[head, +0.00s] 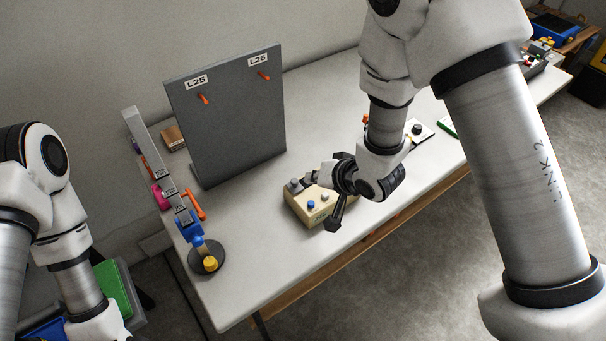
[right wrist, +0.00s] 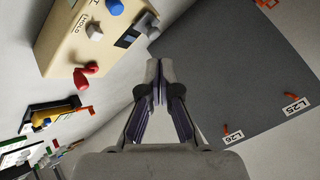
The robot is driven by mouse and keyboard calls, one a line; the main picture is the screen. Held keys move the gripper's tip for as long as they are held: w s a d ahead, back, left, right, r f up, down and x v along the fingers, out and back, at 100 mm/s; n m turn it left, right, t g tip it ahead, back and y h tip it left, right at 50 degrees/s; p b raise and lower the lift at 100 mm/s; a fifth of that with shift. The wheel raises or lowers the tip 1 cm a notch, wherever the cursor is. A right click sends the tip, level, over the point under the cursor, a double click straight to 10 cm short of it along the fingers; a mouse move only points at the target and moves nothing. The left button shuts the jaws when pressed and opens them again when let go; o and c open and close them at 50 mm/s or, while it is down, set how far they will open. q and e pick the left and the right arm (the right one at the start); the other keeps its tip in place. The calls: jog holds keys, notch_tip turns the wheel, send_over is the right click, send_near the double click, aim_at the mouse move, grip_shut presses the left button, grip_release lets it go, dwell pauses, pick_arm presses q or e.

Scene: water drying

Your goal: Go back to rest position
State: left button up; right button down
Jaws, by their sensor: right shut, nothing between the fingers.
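My right gripper (head: 336,222) is over the table's front part, beside a beige control box (head: 316,210), with its fingers pointing down. In the right wrist view my right gripper (right wrist: 158,72) is shut with nothing between its fingers. The beige box (right wrist: 70,50) shows there at upper left, with a blue knob, a white knob and a red knob; I cannot tell whether the gripper touches it. My left arm (head: 70,250) shows at the left edge, but its gripper is outside the view.
A grey upright panel (head: 225,120) with labels L25 and L26 and orange pegs stands on the white table (head: 250,270). A slanted rack (head: 155,165) and a round dark base (head: 206,262) with a yellow knob are at left. Free floor lies in front.

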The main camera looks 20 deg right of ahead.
jog(key=s+f, duration=0.2)
jog(key=s+f+g, duration=0.1)
jog(key=s+f, duration=0.1)
jog(key=f, duration=0.1)
jog(key=s+d+f+m+g, duration=0.1)
jog(key=s+f, duration=0.1)
jog(key=f, duration=0.1)
jog(key=shift+f, duration=0.25)
jog(key=s+d+f+n+g+h, duration=0.2)
jog(key=s+d+f+g, duration=0.1)
jog(key=s, duration=0.7)
jog(key=s+d+f+n+g+h, duration=0.2)
jog(key=s+d+f, duration=0.3)
jog(key=s+f, duration=0.3)
jog(key=shift+s+d+g, duration=0.2)
jog(key=shift+s+g, duration=0.4)
jog(key=shift+s, duration=0.65)
